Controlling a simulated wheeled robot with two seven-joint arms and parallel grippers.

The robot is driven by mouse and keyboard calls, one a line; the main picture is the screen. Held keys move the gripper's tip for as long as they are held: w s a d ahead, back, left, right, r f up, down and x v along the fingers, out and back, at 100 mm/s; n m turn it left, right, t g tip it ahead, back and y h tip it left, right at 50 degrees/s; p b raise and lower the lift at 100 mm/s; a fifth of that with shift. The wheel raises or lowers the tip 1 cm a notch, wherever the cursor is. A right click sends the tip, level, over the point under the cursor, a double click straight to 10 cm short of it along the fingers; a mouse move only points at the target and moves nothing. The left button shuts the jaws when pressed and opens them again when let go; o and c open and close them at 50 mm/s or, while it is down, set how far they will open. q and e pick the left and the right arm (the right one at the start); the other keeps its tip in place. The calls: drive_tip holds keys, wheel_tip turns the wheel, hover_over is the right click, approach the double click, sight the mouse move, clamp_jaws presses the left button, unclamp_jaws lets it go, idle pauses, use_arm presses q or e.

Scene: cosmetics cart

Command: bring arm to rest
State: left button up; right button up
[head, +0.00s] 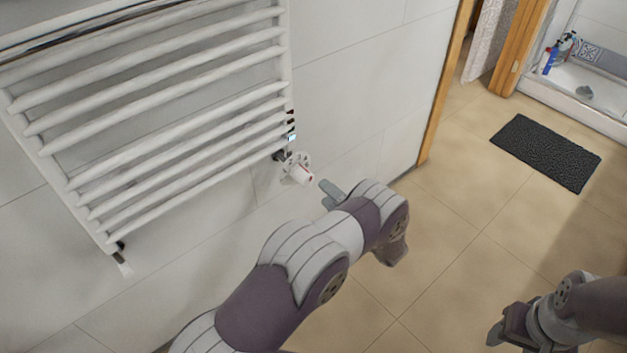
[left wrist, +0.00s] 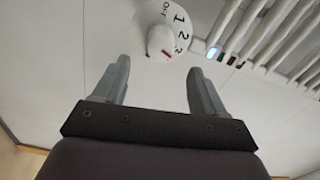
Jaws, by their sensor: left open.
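A white radiator valve knob (head: 300,174) with a red mark sits at the lower right corner of the towel radiator. In the left wrist view the knob (left wrist: 161,38) has a dial marked OFF, 1, 2, 3, and its red mark points toward the 3 side. My left gripper (head: 329,193) is open and empty, just right of the knob in the head view. In the wrist view its two fingers (left wrist: 158,70) are spread, with the knob beyond the tips and a gap between. My right gripper (head: 507,328) hangs low at the bottom right; its jaws are unclear.
The white towel radiator (head: 160,120) fills the left wall, its bars close to the knob. A wooden door frame (head: 445,80) stands right of the wall. A dark mat (head: 545,152) lies on the tiled floor (head: 430,260), which is otherwise mostly clear.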

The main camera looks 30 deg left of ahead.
use_arm(q)
drive_tip(key=v, duration=0.2)
drive_tip(key=shift+s+d, duration=0.15)
drive_tip(key=shift+d, duration=0.25)
